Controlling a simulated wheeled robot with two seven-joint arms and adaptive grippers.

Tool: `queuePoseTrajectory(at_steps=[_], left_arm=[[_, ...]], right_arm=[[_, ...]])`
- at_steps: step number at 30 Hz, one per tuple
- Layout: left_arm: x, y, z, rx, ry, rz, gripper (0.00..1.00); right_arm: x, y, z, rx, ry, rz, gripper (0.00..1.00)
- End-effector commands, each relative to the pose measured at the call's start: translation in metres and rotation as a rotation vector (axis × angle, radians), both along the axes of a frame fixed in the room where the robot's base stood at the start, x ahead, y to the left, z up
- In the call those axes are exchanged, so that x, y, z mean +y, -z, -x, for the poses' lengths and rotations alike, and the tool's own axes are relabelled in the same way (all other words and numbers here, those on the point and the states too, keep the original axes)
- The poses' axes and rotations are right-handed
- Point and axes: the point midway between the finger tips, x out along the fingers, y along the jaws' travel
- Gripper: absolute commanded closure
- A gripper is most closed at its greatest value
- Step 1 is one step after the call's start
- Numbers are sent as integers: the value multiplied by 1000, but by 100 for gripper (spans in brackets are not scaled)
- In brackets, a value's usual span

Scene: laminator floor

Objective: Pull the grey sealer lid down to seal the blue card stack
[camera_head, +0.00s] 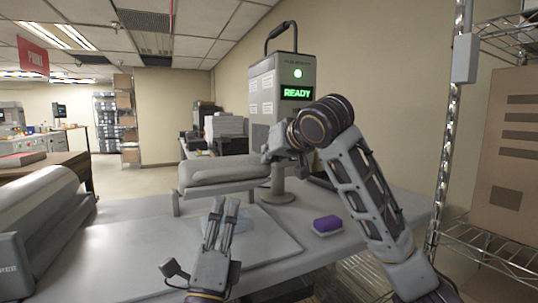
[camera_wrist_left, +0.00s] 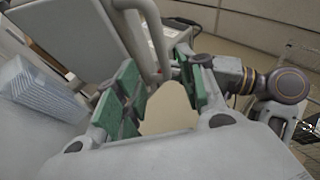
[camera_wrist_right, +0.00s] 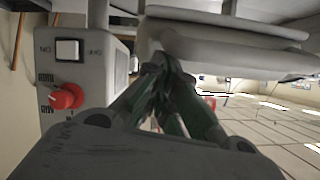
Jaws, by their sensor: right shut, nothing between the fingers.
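The grey sealer lid (camera_head: 222,170) is raised above the table in the head view, its padded underside low. It fills the top of the right wrist view (camera_wrist_right: 230,50). The light blue card stack (camera_wrist_left: 38,88) lies at the left of the left wrist view; in the head view my left gripper partly hides it. My left gripper (camera_head: 228,203) is open and empty, low over the grey base in front of the lid. My right gripper (camera_wrist_right: 158,62) is shut and empty at the lid's edge; I cannot tell whether it touches.
A grey machine tower (camera_head: 265,90) with a READY screen stands behind the lid. A purple block (camera_head: 327,224) lies on the table to the right. A red knob (camera_wrist_right: 66,97) sits on a grey panel. A chrome rack stands far right.

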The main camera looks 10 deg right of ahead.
Motion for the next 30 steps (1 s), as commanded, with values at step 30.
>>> queuePoseTrajectory(at_steps=[30], left_arm=[[-134, 265, 40, 848, 896, 388, 60]], right_arm=[[0, 0, 0, 1, 0, 0, 100]])
